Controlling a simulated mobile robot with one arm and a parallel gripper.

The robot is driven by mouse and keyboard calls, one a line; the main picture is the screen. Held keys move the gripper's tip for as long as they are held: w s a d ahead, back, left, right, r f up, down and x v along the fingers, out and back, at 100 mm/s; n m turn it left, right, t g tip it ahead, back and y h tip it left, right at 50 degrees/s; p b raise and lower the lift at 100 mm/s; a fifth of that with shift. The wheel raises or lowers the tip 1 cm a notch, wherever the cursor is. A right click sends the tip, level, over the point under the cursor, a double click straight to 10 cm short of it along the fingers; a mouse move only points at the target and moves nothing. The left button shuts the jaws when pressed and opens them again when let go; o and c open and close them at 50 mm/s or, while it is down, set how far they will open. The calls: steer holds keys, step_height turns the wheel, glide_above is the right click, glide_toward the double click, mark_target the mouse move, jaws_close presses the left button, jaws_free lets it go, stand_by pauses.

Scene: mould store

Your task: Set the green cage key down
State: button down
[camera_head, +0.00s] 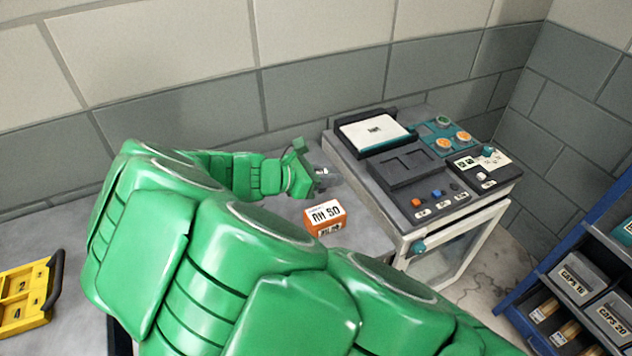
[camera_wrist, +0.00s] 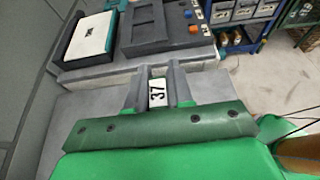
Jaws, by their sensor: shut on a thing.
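My gripper (camera_wrist: 158,92) is shut on a small piece with a white face reading "37" (camera_wrist: 157,97), seen between the two grey fingers in the wrist view. Its colour apart from the white face is hard to tell, so I cannot confirm it is the green cage key. In the head view my gripper (camera_head: 323,178) is over the grey bench top (camera_head: 285,215), left of the dark console. The held piece is very small there. I cannot tell whether it touches the bench.
An orange and white box (camera_head: 325,217) stands on the bench in front of my gripper. The dark console (camera_head: 405,170) with a white-topped pad (camera_head: 375,133) is to the right. A yellow case (camera_head: 25,295) lies far left. A blue rack (camera_head: 575,270) with grey bins is at right.

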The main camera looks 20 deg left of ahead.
steer(key=shift+w+a+f, duration=1)
steer(key=shift+w+f, duration=0.45)
steer(key=shift+w, duration=0.15)
steer(key=shift+w+a+f, duration=1)
steer(key=shift+w+f, duration=0.45)
steer(key=shift+w, duration=0.15)
steer(key=shift+w+a+f, duration=1)
steer(key=shift+w+f, duration=0.45)
steer(key=shift+w, duration=0.15)
steer(key=shift+w+f, duration=0.1)
steer(key=shift+f, duration=1.55)
steer(key=c, duration=1)
jaws_free()
steer(key=shift+f, duration=0.1)
